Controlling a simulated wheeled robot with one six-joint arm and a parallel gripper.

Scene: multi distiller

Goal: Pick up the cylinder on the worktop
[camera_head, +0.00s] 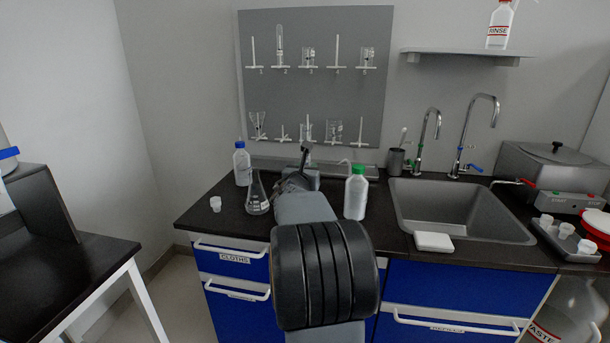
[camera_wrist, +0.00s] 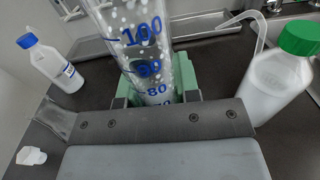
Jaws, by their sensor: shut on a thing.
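The cylinder (camera_wrist: 140,40) is clear with blue graduation marks and numbers and stands out large in the wrist view. My gripper (camera_wrist: 158,88) is shut on it, with green finger pads on both sides of the glass. The cylinder's upper end runs out of the top of the wrist view, and its base is hidden behind my gripper. In the head view my gripper (camera_head: 300,178) is over the back of the dark worktop (camera_head: 400,238), and my arm hides most of the cylinder. I cannot tell whether its base touches the worktop.
A green-capped bottle (camera_head: 356,193) stands close on the right. The sink (camera_head: 460,205) lies further right. A pegboard with glassware (camera_head: 315,80) hangs behind.

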